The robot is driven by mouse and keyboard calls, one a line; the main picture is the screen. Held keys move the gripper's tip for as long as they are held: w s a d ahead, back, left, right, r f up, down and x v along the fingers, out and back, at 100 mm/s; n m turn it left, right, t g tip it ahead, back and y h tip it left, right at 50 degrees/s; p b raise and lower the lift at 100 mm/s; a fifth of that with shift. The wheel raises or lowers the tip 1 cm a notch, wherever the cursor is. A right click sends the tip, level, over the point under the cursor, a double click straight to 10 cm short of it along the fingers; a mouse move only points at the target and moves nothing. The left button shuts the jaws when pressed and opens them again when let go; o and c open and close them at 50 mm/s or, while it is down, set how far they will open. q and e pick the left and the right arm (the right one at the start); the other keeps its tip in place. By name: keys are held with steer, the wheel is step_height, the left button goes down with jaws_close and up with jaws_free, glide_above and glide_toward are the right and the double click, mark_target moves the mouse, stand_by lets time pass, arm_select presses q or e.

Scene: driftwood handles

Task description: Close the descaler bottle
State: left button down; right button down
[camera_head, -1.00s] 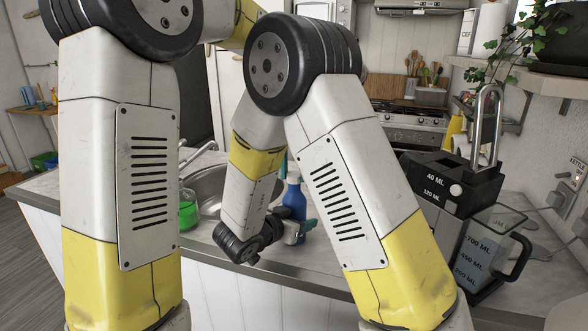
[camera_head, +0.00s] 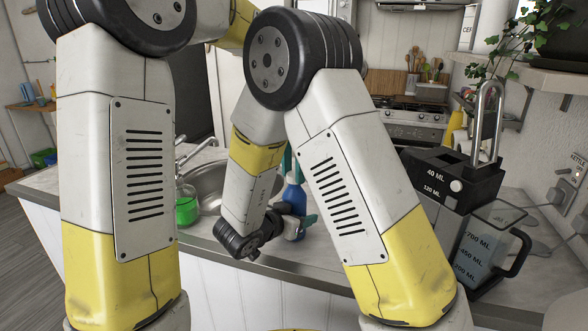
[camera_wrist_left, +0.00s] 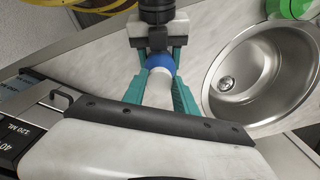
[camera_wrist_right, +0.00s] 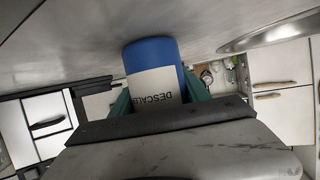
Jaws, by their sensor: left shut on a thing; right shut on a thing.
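The blue descaler bottle (camera_head: 294,197) stands upright on the counter near its front edge, right of the sink. My right gripper (camera_head: 305,226) comes in sideways and is shut on the bottle's body. The right wrist view shows the blue bottle (camera_wrist_right: 150,53) with its white label upside down between the teal fingers. My left gripper (camera_wrist_left: 160,76) comes from above and is shut on a white piece, apparently the cap (camera_wrist_left: 158,92). The cap lines up with the blue bottle top, but I cannot tell whether they touch. My own arm partly hides this in the head view.
The steel sink (camera_head: 208,187) and a green bottle (camera_head: 187,207) lie to the left. A black machine (camera_head: 452,180) and a clear jug (camera_head: 490,247) with volume marks stand at the right. My crossed arms fill much of the middle.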

arm_select(q)
steer(key=m, duration=0.4)
steer(key=shift+w+a+m, duration=0.1)
steer(key=shift+m, duration=0.2)
steer(key=m, duration=0.4)
steer(key=shift+w, duration=0.1)
steer(key=m, duration=1.1)
steer(key=shift+w+m, duration=0.15)
steer(key=shift+m, duration=0.25)
steer(key=m, duration=0.8)
steer(key=shift+d+f+m, duration=0.1)
steer(key=shift+d+m, duration=0.15)
steer(key=shift+m, duration=0.15)
steer(key=m, duration=0.3)
steer(key=shift+m, duration=0.3)
